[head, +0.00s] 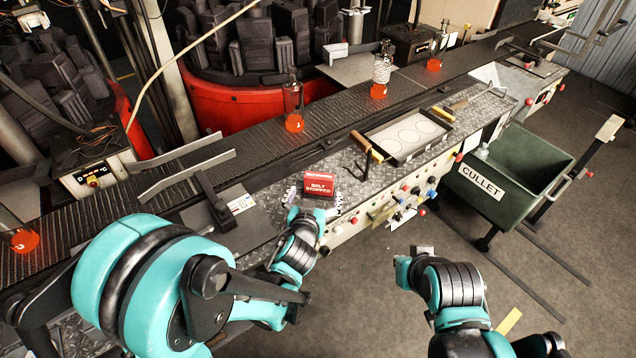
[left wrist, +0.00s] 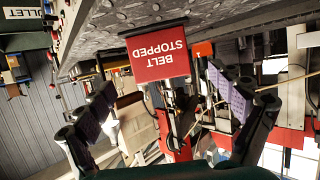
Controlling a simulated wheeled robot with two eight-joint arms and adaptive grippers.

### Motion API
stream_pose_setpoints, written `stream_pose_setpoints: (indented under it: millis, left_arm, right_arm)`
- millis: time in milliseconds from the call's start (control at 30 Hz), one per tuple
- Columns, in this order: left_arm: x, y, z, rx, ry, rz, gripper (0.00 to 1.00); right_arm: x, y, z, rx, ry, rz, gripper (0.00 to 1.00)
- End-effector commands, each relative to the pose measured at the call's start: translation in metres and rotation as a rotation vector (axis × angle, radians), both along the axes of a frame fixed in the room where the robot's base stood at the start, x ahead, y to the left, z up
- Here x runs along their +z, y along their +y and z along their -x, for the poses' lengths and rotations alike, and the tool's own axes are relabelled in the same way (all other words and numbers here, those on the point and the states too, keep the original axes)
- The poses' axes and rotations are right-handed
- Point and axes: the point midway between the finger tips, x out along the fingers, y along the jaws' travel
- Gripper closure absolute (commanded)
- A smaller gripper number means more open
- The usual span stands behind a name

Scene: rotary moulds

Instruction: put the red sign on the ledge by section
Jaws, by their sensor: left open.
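The red sign (head: 320,187) reads "BELT STOPPED" and sits at the front edge of the metal tread-plate ledge (head: 268,198), beside the conveyor. In the left wrist view the sign (left wrist: 157,64) appears upside down, between and beyond the spread fingers. My left gripper (head: 312,212) is open at the near side of the sign, its fingers apart to either side. The wrist view shows the padded fingers of this gripper (left wrist: 163,90) with nothing between the pads. My right gripper (head: 422,252) is over the floor at lower right; its fingers are not clear.
A conveyor belt (head: 245,140) runs behind the ledge with several bottles with glowing orange bases on it. A framed tray (head: 412,150) lies further right on the ledge. Knobs line the front panel (head: 425,188). A green cullet bin (head: 500,210) stands at right.

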Motion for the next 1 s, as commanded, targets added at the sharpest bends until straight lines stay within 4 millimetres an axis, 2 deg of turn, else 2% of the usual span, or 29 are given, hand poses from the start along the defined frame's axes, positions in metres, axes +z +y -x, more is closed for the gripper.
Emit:
stream_pose_setpoints:
  millis: [100, 200, 467, 567, 667, 767, 900, 1000]
  left_arm:
    - [0.01, 0.003, 0.022, -0.002, -0.001, 0.0, 0.07]
    - [0.014, 0.005, 0.035, -0.002, 0.0, 0.001, 0.07]
    - [0.017, 0.007, 0.046, 0.0, 0.001, 0.0, 0.07]
    - [0.019, 0.015, 0.046, 0.016, 0.014, -0.006, 0.07]
    - [0.025, 0.038, 0.049, 0.056, 0.061, -0.022, 0.07]
    - [0.032, 0.073, 0.061, 0.112, 0.143, -0.045, 0.07]
    - [0.039, 0.12, 0.094, 0.17, 0.286, -0.07, 0.07]
    - [0.043, 0.144, 0.126, 0.187, 0.386, -0.072, 0.07]
  right_arm:
    - [0.007, 0.0, 0.0, 0.0, 0.0, 0.0, 1.0]
    - [0.01, 0.0, 0.0, 0.0, 0.0, 0.0, 1.0]
    - [0.011, 0.0, 0.0, 0.0, 0.0, 0.0, 1.0]
    - [0.011, 0.0, 0.0, 0.0, 0.0, 0.0, 1.0]
    - [0.011, 0.0, 0.0, 0.0, 0.0, 0.0, 1.0]
    - [0.011, 0.0, 0.0, 0.0, 0.0, 0.0, 1.0]
    - [0.011, 0.0, 0.0, 0.0, 0.0, 0.0, 1.0]
    - [0.011, 0.0, 0.0, 0.0, 0.0, 0.0, 1.0]
